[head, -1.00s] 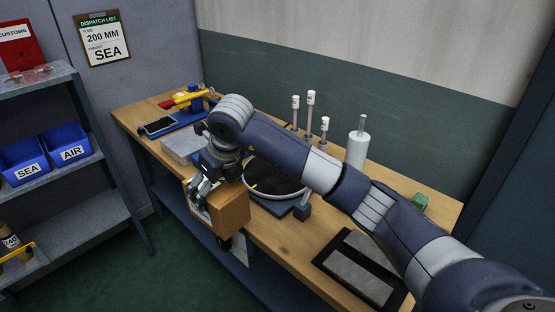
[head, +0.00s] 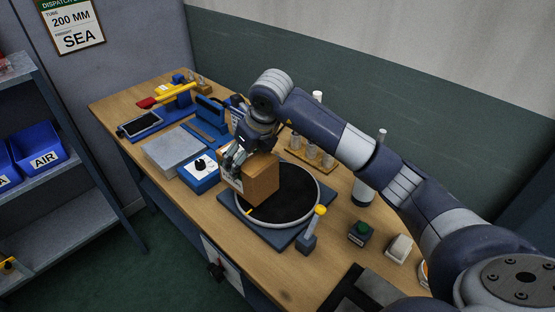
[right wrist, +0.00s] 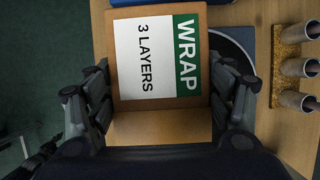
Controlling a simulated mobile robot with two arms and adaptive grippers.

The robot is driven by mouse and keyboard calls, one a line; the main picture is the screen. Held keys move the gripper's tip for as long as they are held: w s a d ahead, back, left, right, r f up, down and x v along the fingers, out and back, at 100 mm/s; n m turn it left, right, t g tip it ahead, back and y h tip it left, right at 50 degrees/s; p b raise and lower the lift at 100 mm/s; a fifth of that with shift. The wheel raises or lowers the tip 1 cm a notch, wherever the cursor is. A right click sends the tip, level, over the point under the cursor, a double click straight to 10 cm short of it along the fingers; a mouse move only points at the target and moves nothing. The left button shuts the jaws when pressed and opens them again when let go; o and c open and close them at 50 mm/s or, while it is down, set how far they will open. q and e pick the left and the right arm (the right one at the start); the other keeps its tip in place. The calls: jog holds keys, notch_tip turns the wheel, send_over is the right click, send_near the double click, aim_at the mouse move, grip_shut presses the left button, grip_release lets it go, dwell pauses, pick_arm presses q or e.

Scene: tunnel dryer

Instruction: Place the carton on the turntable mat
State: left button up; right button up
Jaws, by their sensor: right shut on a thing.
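The brown carton (head: 262,180) is held in my right gripper (head: 238,158), over the left part of the turntable. In the right wrist view the carton (right wrist: 160,127) sits between the two fingers of the gripper (right wrist: 160,100). Its label reads "WRAP 3 LAYERS". The turntable has a black round mat (head: 297,200) with a pale rim on a blue-grey base. The carton hides the mat's left part, and I cannot tell whether its bottom touches the mat.
A post with a yellow knob (head: 320,211) stands at the turntable's front right corner. A blue box with a dial (head: 199,173) and a grey block (head: 174,151) lie left of it. A rack of tubes (head: 311,158) is behind. A green button box (head: 360,232) is to the right.

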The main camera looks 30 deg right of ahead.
aim_at(277, 164)
jog(key=d, duration=0.2)
jog(key=d+p, duration=0.1)
jog(key=d, duration=0.1)
jog(key=shift+s+d+f, duration=0.1)
jog(key=shift+s+d, duration=0.1)
jog(key=shift+d, duration=0.05)
pick_arm(q)
jog(key=r+p, duration=0.1)
jog(key=w+d+r+p, duration=0.1)
jog(key=r, duration=0.1)
jog(key=w+r+p, duration=0.1)
jog(key=shift+d+r, duration=0.15)
jog(key=shift+r, duration=0.25)
pick_arm(e)
jog(key=d+f, duration=0.1)
jog(key=f, duration=0.1)
jog(key=d+f, duration=0.2)
jog(key=shift+s+d, duration=0.15)
jog(key=shift+s, duration=0.25)
pick_arm(q)
jog(key=shift+w, duration=0.1)
